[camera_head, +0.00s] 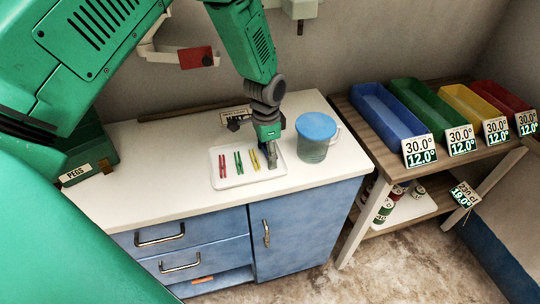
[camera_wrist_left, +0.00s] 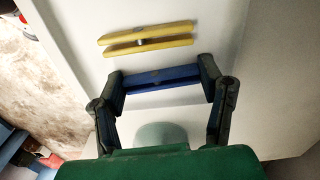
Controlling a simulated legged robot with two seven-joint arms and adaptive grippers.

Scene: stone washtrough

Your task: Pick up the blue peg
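The blue peg (camera_wrist_left: 160,78) lies between the spread fingers of my left gripper (camera_wrist_left: 163,84) in the left wrist view, one finger near each of its ends. I cannot tell whether the fingers touch it. In the head view my left gripper (camera_head: 271,160) points down over the right side of the white tray (camera_head: 232,183) and hides the blue peg. A yellow peg (camera_head: 254,160) lies just left of the gripper; it also shows beyond the blue peg in the left wrist view (camera_wrist_left: 148,39). My right gripper is not in view.
A green peg (camera_head: 238,162) and a red peg (camera_head: 222,166) lie further left on the tray. A lidded jug (camera_head: 314,148) stands close right of the gripper. A green box labelled PEGS (camera_head: 92,160) is at the left. Coloured bins (camera_head: 390,115) stand on the right shelf.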

